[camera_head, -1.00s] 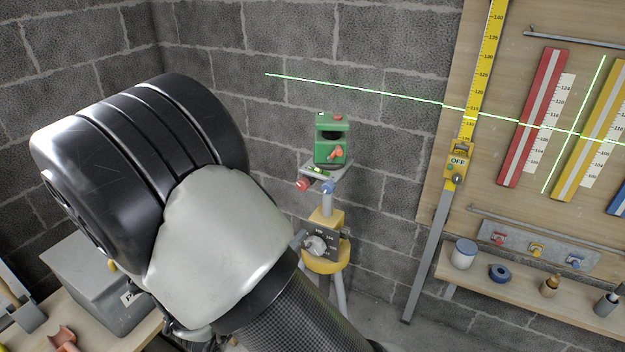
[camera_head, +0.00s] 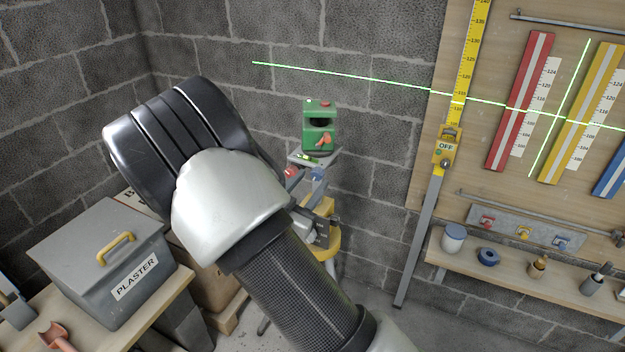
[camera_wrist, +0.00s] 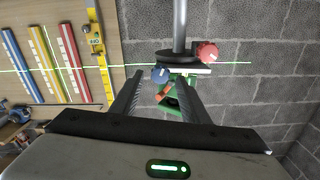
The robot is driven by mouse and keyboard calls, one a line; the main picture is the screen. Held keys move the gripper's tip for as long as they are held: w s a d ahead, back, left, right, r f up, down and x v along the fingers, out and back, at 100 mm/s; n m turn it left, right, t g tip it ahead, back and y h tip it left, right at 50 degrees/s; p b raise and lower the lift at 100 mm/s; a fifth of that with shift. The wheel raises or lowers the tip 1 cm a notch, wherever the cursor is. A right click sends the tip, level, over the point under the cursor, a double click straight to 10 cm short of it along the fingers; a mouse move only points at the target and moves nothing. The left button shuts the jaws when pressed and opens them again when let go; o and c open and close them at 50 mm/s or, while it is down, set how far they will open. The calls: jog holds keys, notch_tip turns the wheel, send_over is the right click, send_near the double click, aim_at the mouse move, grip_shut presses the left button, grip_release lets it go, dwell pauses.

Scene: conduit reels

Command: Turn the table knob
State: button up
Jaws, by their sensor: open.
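The green laser level (camera_head: 319,125) stands on a small tilting table (camera_head: 330,158) on a stand in the corner. A red knob (camera_head: 291,172) and a blue knob (camera_head: 317,175) sit under the table's plate. In the wrist view, which is upside down, the blue knob (camera_wrist: 160,75) appears between the fingertips of my open gripper (camera_wrist: 159,80), and the red knob (camera_wrist: 207,52) lies to the right of the fingers. I see no clear contact with either knob. In the head view my arm hides much of the stand below the table.
A grey plaster box (camera_head: 105,255) stands on a bench at lower left. A wooden board with a yellow measuring staff (camera_head: 460,90) and coloured bars hangs at right, above a shelf (camera_head: 520,270) of small items. Block walls stand close behind the stand.

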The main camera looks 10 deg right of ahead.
jog(key=shift+x, duration=1.05)
grip_shut()
jog(key=shift+r+n+p, duration=0.1)
jog(key=shift+n+p, duration=0.4)
jog(key=shift+n, duration=0.9)
grip_release()
